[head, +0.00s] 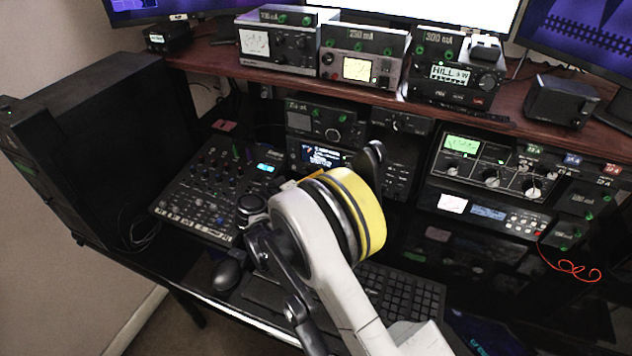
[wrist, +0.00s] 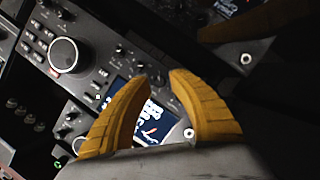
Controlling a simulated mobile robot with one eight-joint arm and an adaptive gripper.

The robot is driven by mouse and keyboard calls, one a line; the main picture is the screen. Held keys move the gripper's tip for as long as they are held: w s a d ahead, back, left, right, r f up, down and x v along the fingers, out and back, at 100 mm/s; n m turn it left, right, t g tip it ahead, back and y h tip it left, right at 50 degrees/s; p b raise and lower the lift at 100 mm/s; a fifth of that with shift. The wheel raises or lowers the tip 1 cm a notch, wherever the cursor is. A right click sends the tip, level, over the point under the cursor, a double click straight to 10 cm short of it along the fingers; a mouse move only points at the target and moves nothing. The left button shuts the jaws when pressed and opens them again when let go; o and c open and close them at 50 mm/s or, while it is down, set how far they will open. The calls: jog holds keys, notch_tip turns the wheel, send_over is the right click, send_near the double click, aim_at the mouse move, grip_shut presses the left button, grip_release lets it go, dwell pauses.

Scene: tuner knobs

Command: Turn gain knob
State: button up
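No knob label is readable, so I cannot tell which knob is the gain knob. In the wrist view my gripper (wrist: 159,78) has its two yellow fingers apart, with nothing clearly held between them. Behind the fingers is a black radio panel with a lit display (wrist: 150,122), partly covered by them. A large round knob (wrist: 68,55) with a pale rim is left of the fingers, apart from them. In the head view my arm's wrist covers the panel's middle and hides most of the fingers. A tuner unit with several pale-faced knobs (head: 491,177) is at the right.
A mixer with many small knobs (head: 215,185) lies left of my arm. A keyboard (head: 400,296) and a mouse (head: 227,274) are below. A wooden shelf (head: 390,102) with meters and radios overhangs the panels. A red cable (head: 575,270) hangs at the right.

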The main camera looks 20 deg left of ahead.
jog(key=shift+w+d, duration=0.1)
jog(key=shift+w, duration=0.2)
grip_shut()
jog(key=shift+f+n+t+h, duration=0.15)
jog(key=shift+n+t+h, duration=0.25)
jog(key=shift+n, duration=0.8)
jog(key=shift+n+h, duration=0.5)
jog(key=shift+n, duration=0.4)
grip_release()
